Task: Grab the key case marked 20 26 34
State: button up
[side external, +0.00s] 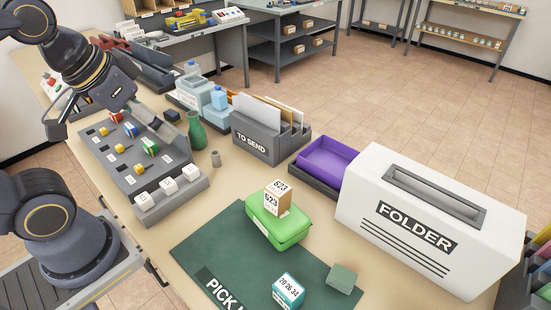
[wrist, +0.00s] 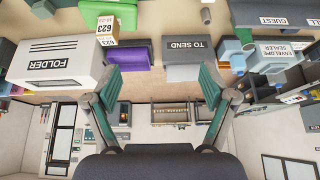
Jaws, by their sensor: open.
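The key case marked 20 26 34 (side external: 288,291) is a small teal and white block at the front of the dark green mat (side external: 210,250) in the side view. I cannot see it in the wrist view. My gripper (side external: 88,110) is at the upper left of the side view, above the grey panel with coloured knobs, far from the case. In the wrist view my gripper (wrist: 159,82) has its two fingers wide apart with nothing between them.
A green case (side external: 279,223) with a white and brown cube marked 623 (side external: 278,198) on top stands on the mat. A small green block (side external: 342,278) lies beside the key case. The white FOLDER box (side external: 425,225), purple tray (side external: 330,161) and TO SEND holder (side external: 262,137) stand behind.

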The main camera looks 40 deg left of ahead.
jog(key=w+d+r+n, duration=0.3)
jog(key=w+d+n, duration=0.1)
jog(key=w, duration=0.1)
jog(key=m+g, duration=0.5)
jog(key=g, duration=0.1)
send_over(289, 287)
notch_tip(289, 287, down, 14)
notch_tip(289, 287, down, 10)
jog(key=shift+f, duration=3)
